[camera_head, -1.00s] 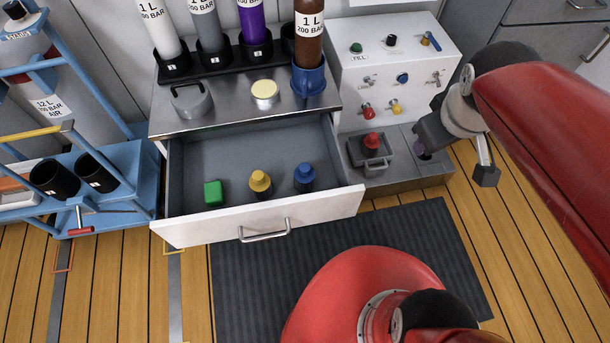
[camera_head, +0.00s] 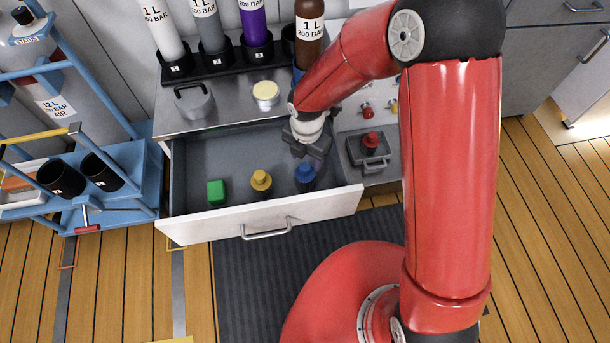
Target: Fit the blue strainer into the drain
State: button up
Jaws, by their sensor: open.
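The blue piece (camera_head: 304,178), which I take to be the blue strainer, stands upright in the open drawer at its right end. My gripper (camera_head: 307,156) is open and reaches down from behind, just above it. The fingers partly overlap its top in this view, and I cannot tell whether they touch it. No drain can be made out for certain. A grey square basin (camera_head: 358,154) right of the drawer has a red knobbed piece (camera_head: 371,141) in it.
A yellow knobbed piece (camera_head: 261,181) and a green block (camera_head: 216,191) stand in the drawer (camera_head: 262,232), left of the blue piece. A steel counter (camera_head: 230,118) with a grey lidded pot (camera_head: 193,103) and a yellow-topped jar (camera_head: 266,92) lies behind. Bottles stand behind it.

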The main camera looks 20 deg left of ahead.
aim_at(305, 167)
jog(key=f, duration=0.6)
jog(key=shift+w+a+f, duration=0.3)
grip_shut()
